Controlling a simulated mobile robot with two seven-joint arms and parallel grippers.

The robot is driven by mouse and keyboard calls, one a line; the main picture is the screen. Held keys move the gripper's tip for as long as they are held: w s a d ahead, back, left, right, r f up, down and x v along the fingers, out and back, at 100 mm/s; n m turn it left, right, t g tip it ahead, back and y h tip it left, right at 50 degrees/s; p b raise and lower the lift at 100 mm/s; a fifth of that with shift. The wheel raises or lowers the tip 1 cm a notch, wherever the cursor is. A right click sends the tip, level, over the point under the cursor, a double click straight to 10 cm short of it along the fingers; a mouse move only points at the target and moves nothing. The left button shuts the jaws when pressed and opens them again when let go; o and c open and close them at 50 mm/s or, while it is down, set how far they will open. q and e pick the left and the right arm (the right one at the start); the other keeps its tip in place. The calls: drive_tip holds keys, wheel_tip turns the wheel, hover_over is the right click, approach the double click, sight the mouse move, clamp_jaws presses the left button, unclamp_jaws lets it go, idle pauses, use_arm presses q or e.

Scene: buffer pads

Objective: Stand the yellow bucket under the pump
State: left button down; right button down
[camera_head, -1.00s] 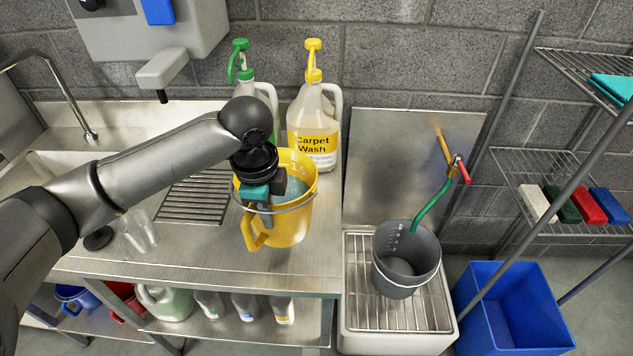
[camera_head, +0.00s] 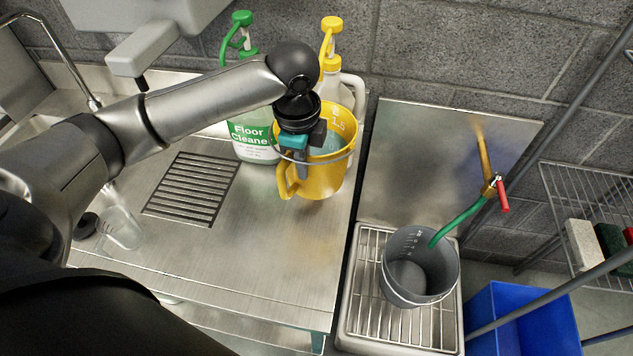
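The yellow bucket (camera_head: 334,180) is upright over the steel counter, with a wire bail and a side handle facing me. Bluish liquid shows inside. My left gripper (camera_head: 301,158) is at its near rim, above the side handle, and appears shut on it; the fingertips are partly hidden. I cannot tell whether its base touches the counter. The yellow pump (camera_head: 331,32) tops a white bottle (camera_head: 350,88) behind the bucket, which hides its label. A green pump (camera_head: 240,30) tops the Floor Cleaner bottle (camera_head: 254,135) to the left. My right gripper is out of view.
A grey bucket (camera_head: 421,275) stands on a grated basin (camera_head: 366,290) at right, with a green hose from a tap (camera_head: 491,187) in it. A blue bin (camera_head: 525,325) and wire rack are farther right. A clear jug (camera_head: 120,232) lies at left. The counter front is clear.

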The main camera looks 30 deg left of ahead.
use_arm(q)
wheel_tip(320, 180, down, 9)
drive_tip(key=b, duration=0.1)
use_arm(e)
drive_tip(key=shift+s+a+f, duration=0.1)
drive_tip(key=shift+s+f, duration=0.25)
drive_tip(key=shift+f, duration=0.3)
use_arm(q)
drive_tip(key=shift+f, duration=0.1)
drive_tip(key=c, duration=1.5)
unclamp_jaws()
drive_tip(key=shift+s+f, duration=0.15)
drive_tip(key=shift+f, duration=0.05)
drive_tip(key=o, duration=0.5)
drive_tip(key=shift+c, duration=0.2)
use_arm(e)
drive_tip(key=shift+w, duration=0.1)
